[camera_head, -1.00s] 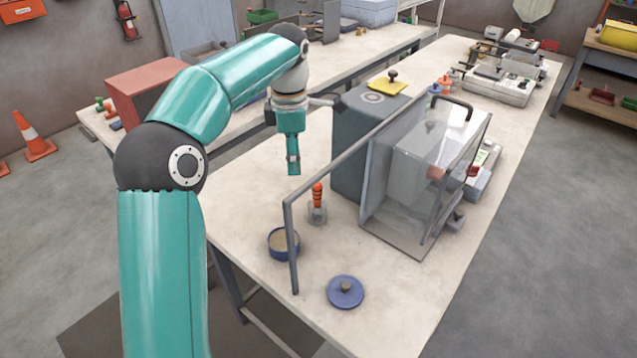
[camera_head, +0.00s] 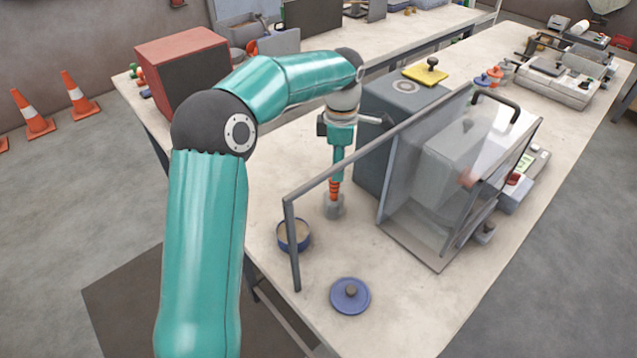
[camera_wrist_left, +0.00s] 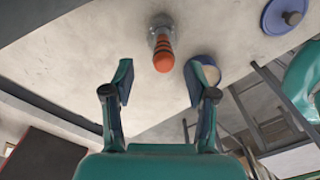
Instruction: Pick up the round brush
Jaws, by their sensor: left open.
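My left gripper (camera_head: 338,168) points down right above the handle. The same gripper is open and empty in the left wrist view (camera_wrist_left: 158,80). My right gripper is not in view.
A blue round tin (camera_head: 293,236) and a blue lid (camera_head: 350,296) lie in front. A dark grey block (camera_head: 375,160) stands behind.

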